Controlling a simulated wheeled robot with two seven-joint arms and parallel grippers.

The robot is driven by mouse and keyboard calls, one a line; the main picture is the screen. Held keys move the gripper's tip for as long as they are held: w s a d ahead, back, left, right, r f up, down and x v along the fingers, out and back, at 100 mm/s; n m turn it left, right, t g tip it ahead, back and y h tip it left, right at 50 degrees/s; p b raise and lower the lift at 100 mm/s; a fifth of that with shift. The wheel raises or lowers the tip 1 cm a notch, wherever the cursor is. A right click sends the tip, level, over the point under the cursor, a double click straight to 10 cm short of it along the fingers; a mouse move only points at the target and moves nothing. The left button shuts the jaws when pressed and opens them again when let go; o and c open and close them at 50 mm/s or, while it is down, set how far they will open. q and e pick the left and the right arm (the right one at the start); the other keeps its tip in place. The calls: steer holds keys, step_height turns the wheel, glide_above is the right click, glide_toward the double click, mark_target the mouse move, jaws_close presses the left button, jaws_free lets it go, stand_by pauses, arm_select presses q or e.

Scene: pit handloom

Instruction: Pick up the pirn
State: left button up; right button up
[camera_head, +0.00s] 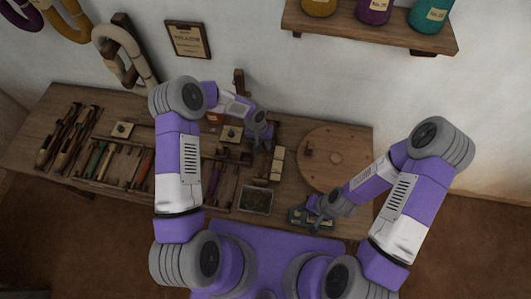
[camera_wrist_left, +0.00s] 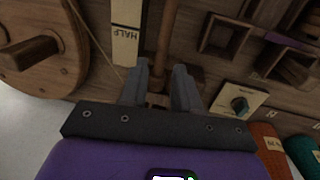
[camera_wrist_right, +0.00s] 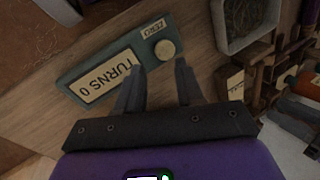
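A slender brown wooden rod, which looks like a bare pirn (camera_wrist_left: 167,35), runs between the fingertips of my left gripper (camera_wrist_left: 160,80) in the left wrist view. The fingers stand apart on either side of it; I cannot tell whether they touch it. In the head view my left gripper (camera_head: 259,140) is over the winding gear, and its arm hides part of the bench. My right gripper (camera_wrist_right: 158,72) is open and empty above a green counter box (camera_wrist_right: 110,75) reading "TURNS 0". It also shows in the head view (camera_head: 318,208).
A pale "HALF" block (camera_wrist_left: 125,35) lies beside the rod. A round wooden wheel (camera_head: 335,158) stands on the right of the bench. A grey tray (camera_head: 255,199) sits at the front, and a rack of tools and coloured bobbins (camera_head: 110,160) lies left. A shelf (camera_head: 370,32) hangs above.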

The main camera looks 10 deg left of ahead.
mark_target(265, 153)
arm_select(q)
steer(key=f, duration=0.2)
steer(key=s+f, duration=0.1)
steer(key=f, duration=0.1)
steer(key=shift+d, duration=0.2)
steer(key=shift+w+d+f+b, duration=0.15)
steer(key=shift+f+b, duration=0.15)
steer(key=shift+f, duration=0.3)
steer(key=shift+c, duration=0.4)
jaws_close()
